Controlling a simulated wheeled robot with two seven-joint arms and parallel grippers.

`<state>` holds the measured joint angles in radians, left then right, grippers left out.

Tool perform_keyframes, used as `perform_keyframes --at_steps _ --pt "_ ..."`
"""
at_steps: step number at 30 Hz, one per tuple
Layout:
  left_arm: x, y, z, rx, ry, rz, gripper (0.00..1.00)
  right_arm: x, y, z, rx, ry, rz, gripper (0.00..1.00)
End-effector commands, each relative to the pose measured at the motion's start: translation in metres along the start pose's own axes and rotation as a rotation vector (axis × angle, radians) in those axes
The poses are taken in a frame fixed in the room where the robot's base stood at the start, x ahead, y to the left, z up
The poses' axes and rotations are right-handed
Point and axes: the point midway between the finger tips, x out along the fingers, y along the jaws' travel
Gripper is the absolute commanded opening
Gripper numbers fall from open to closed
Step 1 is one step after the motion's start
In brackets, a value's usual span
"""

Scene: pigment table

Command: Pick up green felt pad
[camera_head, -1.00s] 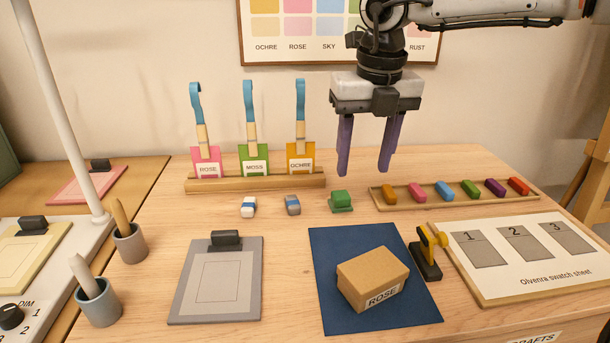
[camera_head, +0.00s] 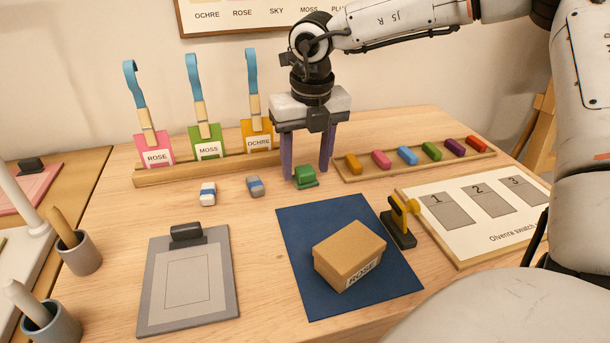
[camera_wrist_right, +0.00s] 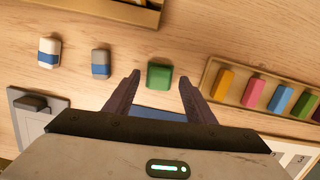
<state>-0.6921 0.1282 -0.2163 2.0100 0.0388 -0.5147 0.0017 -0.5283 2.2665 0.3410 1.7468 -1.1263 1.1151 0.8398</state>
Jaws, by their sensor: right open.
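The green felt pad (camera_head: 305,177) is a small green block on the wooden table, just left of the pastel tray. In the right wrist view the green pad (camera_wrist_right: 159,76) lies a little beyond and between the two fingertips. My right gripper (camera_head: 306,172) is open and points down, its purple fingers on either side of the pad's position. In the right wrist view my right gripper (camera_wrist_right: 160,80) is empty, with a gap around the pad. Whether the fingers touch the pad cannot be told. My left gripper is not in view.
A tray (camera_head: 345,176) of coloured sticks lies close on the right. Two erasers (camera_head: 208,194) (camera_head: 255,187) lie to the left. A blue mat (camera_head: 300,232) with a ROSE box (camera_head: 345,250) lies in front.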

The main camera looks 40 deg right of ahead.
Motion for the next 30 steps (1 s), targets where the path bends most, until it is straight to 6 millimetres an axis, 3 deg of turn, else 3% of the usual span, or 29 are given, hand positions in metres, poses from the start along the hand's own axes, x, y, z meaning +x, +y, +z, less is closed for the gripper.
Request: perform_keyframes --at_steps 8,16,17,25,30 --pt "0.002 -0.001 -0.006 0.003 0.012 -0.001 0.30 0.005 0.000 0.000 0.000 -0.001 0.001 0.50" --pt "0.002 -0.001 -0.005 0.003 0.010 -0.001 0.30 0.004 0.000 0.000 0.000 -0.001 0.001 0.08" --pt "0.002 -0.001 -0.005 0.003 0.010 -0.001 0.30 0.004 0.000 0.000 0.000 -0.001 0.001 0.06" --pt "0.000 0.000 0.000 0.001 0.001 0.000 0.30 0.000 0.000 0.001 0.000 -0.003 0.001 0.06" --pt "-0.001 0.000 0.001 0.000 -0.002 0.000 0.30 -0.025 0.001 0.006 0.002 -0.007 0.003 0.06"
